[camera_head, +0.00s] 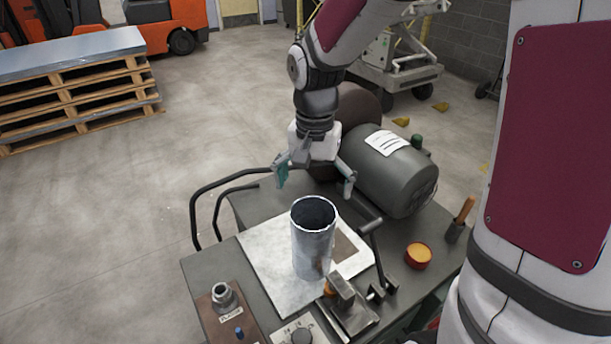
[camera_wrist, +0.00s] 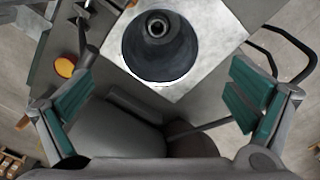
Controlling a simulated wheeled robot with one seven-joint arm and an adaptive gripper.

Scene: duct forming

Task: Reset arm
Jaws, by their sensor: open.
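My gripper (camera_head: 315,180) is open and empty above the far side of the workbench, behind the metal duct in the head view. Its two teal-padded fingers are spread wide in the wrist view (camera_wrist: 160,108). The grey metal duct (camera_head: 313,245) stands upright on a white sheet on the bench, apart from the fingers.
A grey tank (camera_head: 392,175) lies close to my gripper on the right. A vise-like tool (camera_head: 350,305), an orange-topped tin (camera_head: 418,255) and a fitting on a brown board (camera_head: 224,297) crowd the near bench. Black handle bars (camera_head: 215,195) stick out left. Stacked pallets (camera_head: 75,90) stand on the floor.

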